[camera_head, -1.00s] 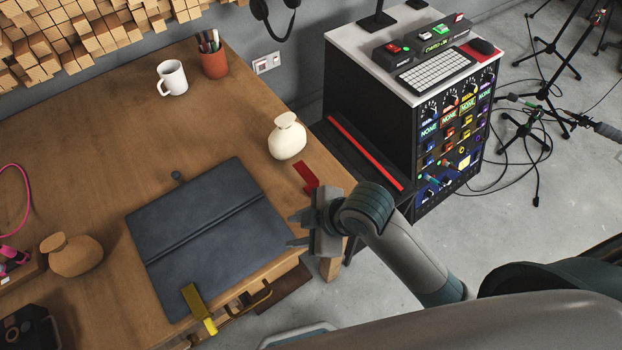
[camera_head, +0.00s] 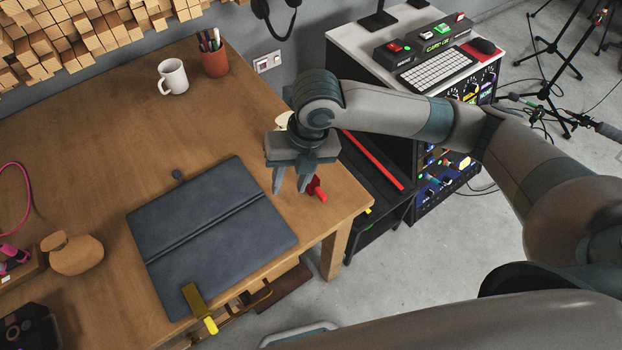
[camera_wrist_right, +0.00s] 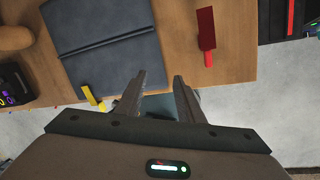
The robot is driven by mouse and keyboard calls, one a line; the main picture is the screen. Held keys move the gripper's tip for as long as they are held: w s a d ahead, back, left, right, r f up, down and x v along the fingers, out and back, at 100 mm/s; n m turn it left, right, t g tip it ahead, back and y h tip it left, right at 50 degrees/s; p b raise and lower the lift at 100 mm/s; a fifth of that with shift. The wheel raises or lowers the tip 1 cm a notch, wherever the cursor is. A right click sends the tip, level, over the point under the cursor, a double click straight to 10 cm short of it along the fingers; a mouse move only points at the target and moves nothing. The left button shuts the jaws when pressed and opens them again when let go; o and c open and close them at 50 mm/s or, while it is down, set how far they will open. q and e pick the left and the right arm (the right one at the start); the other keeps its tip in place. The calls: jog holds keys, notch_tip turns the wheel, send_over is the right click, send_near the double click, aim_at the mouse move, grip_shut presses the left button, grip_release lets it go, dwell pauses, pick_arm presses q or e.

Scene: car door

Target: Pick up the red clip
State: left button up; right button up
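The red clip (camera_head: 318,190) lies on the wooden table near its right edge. In the right wrist view the red clip (camera_wrist_right: 206,36) is beyond the fingers and to their right. My right gripper (camera_head: 290,188) is open and points down beside the clip, on its left in the head view. In the right wrist view my right gripper (camera_wrist_right: 160,82) has nothing between its fingers. Part of the clip is hidden behind a finger in the head view. My left gripper is not in view.
A dark folder (camera_head: 210,235) lies left of my right gripper, with a yellow clip (camera_head: 199,308) at its front edge. A cream vase (camera_head: 284,119) is mostly hidden behind my right wrist. A white mug (camera_head: 173,77) and pen cup (camera_head: 215,60) stand at the back.

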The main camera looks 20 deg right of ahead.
jog(key=w+d+r+n+h, duration=0.2)
jog(key=w+d+r+n, duration=0.1)
jog(key=d, duration=0.4)
jog(key=shift+d+r+n+g+h, duration=0.2)
jog(key=shift+r+n+g+h, duration=0.1)
jog(key=shift+r+n, duration=0.4)
jog(key=shift+f, duration=0.15)
jog(key=p, duration=0.3)
send_over(320, 193)
notch_tip(320, 193, down, 12)
jog(key=shift+a+f, duration=0.1)
